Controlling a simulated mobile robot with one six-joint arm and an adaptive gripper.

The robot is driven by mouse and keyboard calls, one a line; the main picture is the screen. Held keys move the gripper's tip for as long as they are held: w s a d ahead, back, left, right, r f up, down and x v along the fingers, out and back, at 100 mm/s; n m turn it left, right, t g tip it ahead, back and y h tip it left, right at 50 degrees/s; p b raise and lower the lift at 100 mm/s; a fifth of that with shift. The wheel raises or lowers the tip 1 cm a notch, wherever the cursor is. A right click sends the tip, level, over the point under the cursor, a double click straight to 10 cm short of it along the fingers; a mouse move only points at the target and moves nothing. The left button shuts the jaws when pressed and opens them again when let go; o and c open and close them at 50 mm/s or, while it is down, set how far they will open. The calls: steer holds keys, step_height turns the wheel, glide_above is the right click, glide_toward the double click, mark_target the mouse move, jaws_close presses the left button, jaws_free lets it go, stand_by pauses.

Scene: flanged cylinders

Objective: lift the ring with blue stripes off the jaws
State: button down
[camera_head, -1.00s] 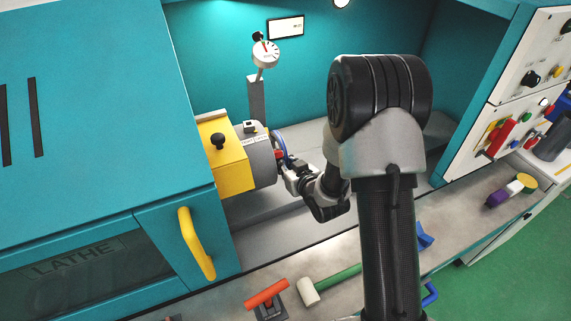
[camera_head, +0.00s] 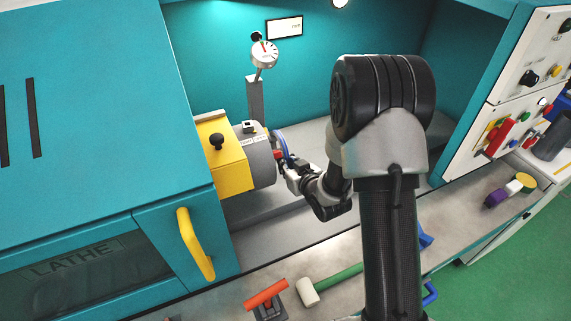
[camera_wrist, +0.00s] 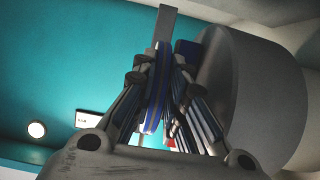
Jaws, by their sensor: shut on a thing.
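The ring with blue stripes (camera_head: 281,146) is at the front of the grey chuck (camera_head: 262,163) in the head view, seen nearly edge-on. In the wrist view the ring (camera_wrist: 157,88) stands between the two fingers of my gripper (camera_wrist: 160,68), which is shut on it. The chuck (camera_wrist: 268,100) fills the right side there, with a gap between its face and the ring. A dark blue block (camera_wrist: 187,50), perhaps a jaw, shows beside the chuck. Whether the ring still surrounds the jaws is hidden.
The yellow headstock (camera_head: 224,158) is left of the chuck. A dial gauge (camera_head: 264,54) on a grey post stands behind. A red-handled tool (camera_head: 266,294), a green-handled mallet (camera_head: 330,284) and a purple, white and yellow cylinder (camera_head: 511,189) lie on the front ledge.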

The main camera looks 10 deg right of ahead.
steer(key=shift+w+d+r, duration=0.1)
steer(key=shift+w+d, duration=0.1)
steer(key=shift+d, duration=0.5)
stand_by(0.4)
steer(key=shift+w+d+g+p, duration=0.1)
steer(key=shift+d+g+p, duration=0.35)
steer(key=shift+p, duration=0.2)
stand_by(0.9)
steer(key=shift+d, duration=0.1)
steer(key=shift+w+d, duration=0.25)
steer(key=shift+d, duration=0.9)
